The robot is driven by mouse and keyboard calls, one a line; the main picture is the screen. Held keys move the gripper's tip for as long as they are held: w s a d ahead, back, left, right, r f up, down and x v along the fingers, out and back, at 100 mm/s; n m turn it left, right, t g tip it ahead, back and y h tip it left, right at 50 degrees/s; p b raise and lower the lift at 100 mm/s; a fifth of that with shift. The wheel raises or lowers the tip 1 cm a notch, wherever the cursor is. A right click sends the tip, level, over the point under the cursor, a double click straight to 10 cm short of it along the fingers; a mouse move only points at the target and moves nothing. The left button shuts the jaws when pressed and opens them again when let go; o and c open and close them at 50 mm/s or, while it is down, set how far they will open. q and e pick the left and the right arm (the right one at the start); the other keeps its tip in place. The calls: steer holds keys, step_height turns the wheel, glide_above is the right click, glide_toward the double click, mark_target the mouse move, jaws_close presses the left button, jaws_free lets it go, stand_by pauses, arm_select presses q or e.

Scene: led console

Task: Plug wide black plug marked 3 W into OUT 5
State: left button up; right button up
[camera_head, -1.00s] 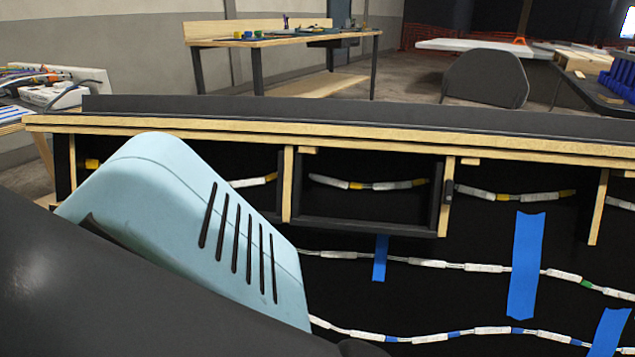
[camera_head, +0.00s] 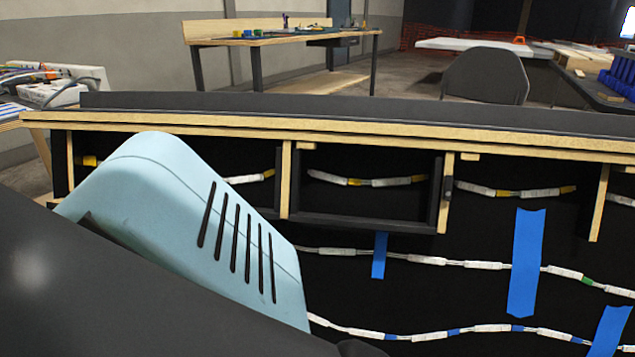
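The console (camera_head: 330,138) spans the view, with a wooden top edge and a dark interior. Strings of white LED modules with yellow, blue and green parts run across it in rows; one string (camera_head: 470,263) crosses the middle. Neither the wide black plug marked 3 W nor the OUT 5 socket can be made out. Neither gripper's fingers show. A pale blue slotted casing and a dark rounded body, parts of my own body, cover the lower left and hide part of the console.
A dark rectangular frame (camera_head: 360,220) sits between wooden uprights. Blue tape strips (camera_head: 525,262) hang on the interior. Behind are a workbench (camera_head: 270,40), a dark chair (camera_head: 486,76) and a side table with cables (camera_head: 50,90) at left.

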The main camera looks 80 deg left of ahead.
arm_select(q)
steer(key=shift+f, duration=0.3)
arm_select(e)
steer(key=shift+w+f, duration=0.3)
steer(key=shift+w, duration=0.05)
arm_select(q)
steer(key=shift+b, duration=0.3)
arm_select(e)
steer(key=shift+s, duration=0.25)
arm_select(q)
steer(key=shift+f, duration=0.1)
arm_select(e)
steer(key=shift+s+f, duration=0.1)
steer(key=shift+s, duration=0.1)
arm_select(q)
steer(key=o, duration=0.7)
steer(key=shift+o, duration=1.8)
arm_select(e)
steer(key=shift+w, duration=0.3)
